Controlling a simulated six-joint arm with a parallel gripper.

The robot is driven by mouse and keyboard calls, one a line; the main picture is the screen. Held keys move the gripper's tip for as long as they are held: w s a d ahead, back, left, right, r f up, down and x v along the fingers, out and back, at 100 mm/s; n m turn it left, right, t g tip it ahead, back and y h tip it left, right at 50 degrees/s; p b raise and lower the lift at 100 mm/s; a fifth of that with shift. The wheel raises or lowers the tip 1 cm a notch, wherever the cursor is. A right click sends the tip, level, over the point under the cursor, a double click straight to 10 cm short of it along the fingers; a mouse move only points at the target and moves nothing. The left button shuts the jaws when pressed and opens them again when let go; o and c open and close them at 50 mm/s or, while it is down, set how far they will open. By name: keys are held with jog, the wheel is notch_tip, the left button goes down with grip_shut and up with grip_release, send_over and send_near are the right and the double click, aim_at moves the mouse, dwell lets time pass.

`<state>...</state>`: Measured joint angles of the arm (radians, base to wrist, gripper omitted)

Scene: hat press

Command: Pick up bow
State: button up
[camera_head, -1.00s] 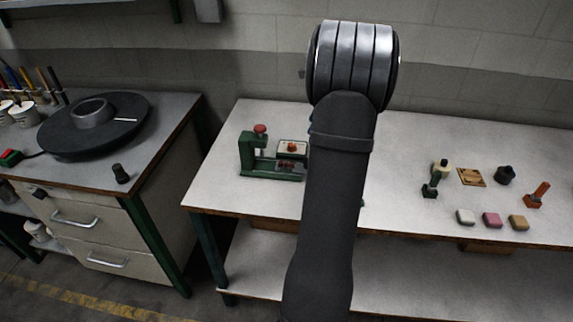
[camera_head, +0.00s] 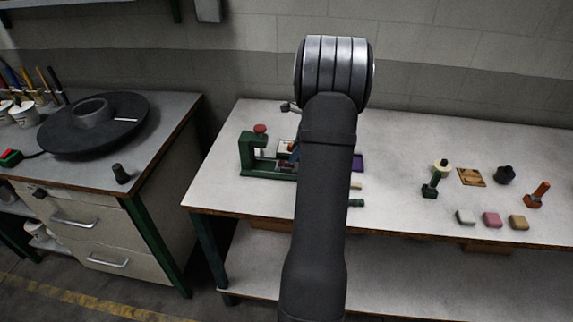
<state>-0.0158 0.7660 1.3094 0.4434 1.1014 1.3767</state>
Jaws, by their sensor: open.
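I cannot make out a bow in this view; it may be hidden behind my arm or too small to tell. My arm rises through the middle of the picture and bends away over the table. It hides its own far end, so I cannot see my gripper's fingers. A green press (camera_head: 247,155) with a red knob (camera_head: 260,128) stands on the left part of the white table (camera_head: 410,135). My arm covers its right end. A purple item (camera_head: 358,162) shows partly just right of my arm, with a small pale piece (camera_head: 356,186) nearer the front.
A small green item (camera_head: 356,203) lies by the table's front edge. Stamps, a wooden plate (camera_head: 471,177), a dark pot (camera_head: 504,175) and coloured blocks (camera_head: 491,219) stand at the right. A workbench at left holds a black round turntable (camera_head: 70,132).

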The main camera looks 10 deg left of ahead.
aim_at(287, 164)
jog(key=x, duration=0.4)
jog(key=shift+s+a+f, duration=0.1)
jog(key=shift+s+a, duration=0.1)
jog(key=shift+s, duration=0.05)
grip_shut()
